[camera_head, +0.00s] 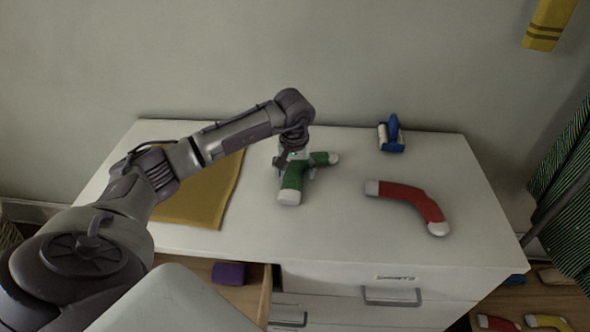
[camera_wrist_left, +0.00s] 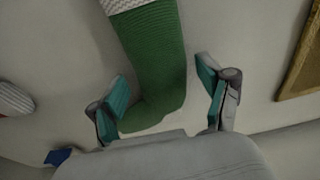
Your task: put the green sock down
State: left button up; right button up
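The green sock (camera_head: 295,176) lies on the white dresser top, near its middle, bent, with white ends. My left gripper (camera_head: 293,160) is over it from above. In the left wrist view the left gripper (camera_wrist_left: 163,88) is open, with its teal-padded fingers on either side of the green sock (camera_wrist_left: 158,60). A gap shows at the right finger; the left finger is very close to the sock, and I cannot tell if it touches. The sock's heel area is partly hidden by the gripper. My right gripper is in neither view.
The dresser top (camera_head: 330,235) also holds a red sock (camera_head: 410,197) at right, a blue roller (camera_head: 391,135) at the back and a mustard cloth (camera_head: 205,197) at left. An open drawer below holds a purple item (camera_head: 229,273). A striped yellow thing (camera_head: 548,22) hangs at upper right.

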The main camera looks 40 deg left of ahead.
pick_arm(q)
jog(key=shift+r, duration=0.1)
jog(key=shift+r, duration=0.65)
jog(key=shift+o, duration=0.5)
notch_tip(320, 180, up, 10)
jog(key=s, duration=0.1)
jog(key=shift+s+d+r+b, duration=0.15)
jog(key=shift+s+d+b, duration=0.05)
jog(key=shift+d+b, duration=0.2)
jog(key=f, duration=0.2)
jog(key=w+a+f, duration=0.1)
jog(key=f, duration=0.3)
jog(key=shift+w+a+f, duration=0.1)
jog(key=shift+w+a, duration=0.05)
jog(key=shift+a, duration=0.1)
jog(key=shift+w+d+f+p, duration=0.15)
jog(key=shift+f+p, duration=0.2)
jog(key=shift+f, duration=1)
jog(key=shift+w+d+f+p, duration=0.1)
jog(key=shift+f+p, duration=0.25)
jog(key=shift+f, duration=1)
jog(key=c, duration=1.1)
